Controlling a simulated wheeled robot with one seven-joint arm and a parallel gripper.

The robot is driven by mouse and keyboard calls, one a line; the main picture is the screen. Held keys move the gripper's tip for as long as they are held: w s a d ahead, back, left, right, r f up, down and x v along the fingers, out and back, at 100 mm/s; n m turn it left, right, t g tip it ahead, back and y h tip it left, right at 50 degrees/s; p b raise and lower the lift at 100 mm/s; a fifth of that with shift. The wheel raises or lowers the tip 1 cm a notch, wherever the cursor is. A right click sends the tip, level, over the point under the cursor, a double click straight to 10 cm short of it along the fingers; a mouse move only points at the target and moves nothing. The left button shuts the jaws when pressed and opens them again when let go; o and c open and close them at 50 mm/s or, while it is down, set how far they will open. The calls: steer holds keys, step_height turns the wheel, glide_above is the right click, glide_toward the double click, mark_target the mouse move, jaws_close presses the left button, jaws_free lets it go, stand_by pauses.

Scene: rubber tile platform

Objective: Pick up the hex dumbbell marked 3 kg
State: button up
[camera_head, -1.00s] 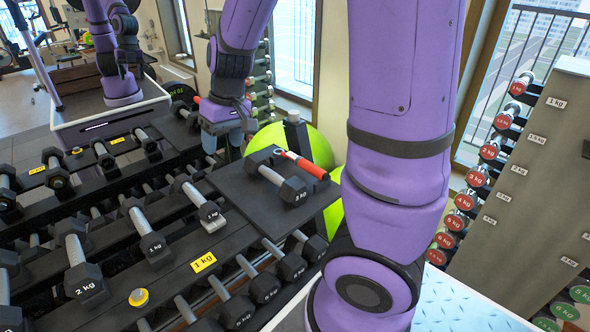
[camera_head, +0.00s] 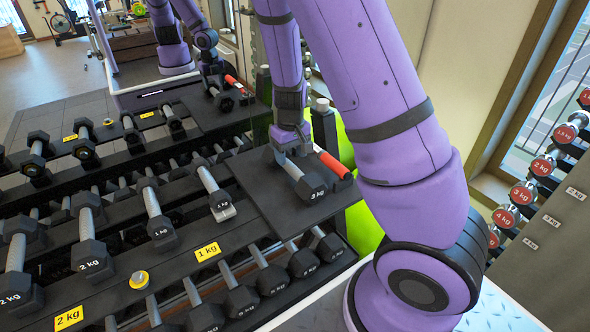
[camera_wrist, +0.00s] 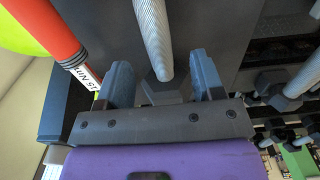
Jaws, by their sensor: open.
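The hex dumbbell marked 3 kg (camera_head: 311,187) lies on a flat black platform (camera_head: 268,207), its marked black head toward the camera and a grey handle behind. Its far head is partly hidden by my gripper (camera_head: 291,147), which is over the far part of the dumbbell. In the wrist view, my open gripper (camera_wrist: 163,78) has a blue-grey finger on each side of one hex head (camera_wrist: 166,90). The ridged handle (camera_wrist: 153,38) runs away from between them. I cannot tell whether either finger touches it.
A red-and-black cylinder (camera_head: 331,163) lies close to the dumbbell's right; its red body shows in the wrist view (camera_wrist: 45,32). Racks with several dumbbells (camera_head: 158,227) fill the left and front. A yellow-green ball (camera_head: 360,228) is behind the platform's right side. Another rack stands right (camera_head: 540,215).

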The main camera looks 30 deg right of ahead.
mark_target(293, 166)
steer(key=shift+s+d+f, duration=0.1)
steer(key=shift+f, duration=1.5)
steer(key=shift+s+f, duration=0.1)
steer(key=shift+f, duration=1.5)
steer(key=shift+c, duration=0.3)
jaws_close()
steer(key=shift+w, duration=0.1)
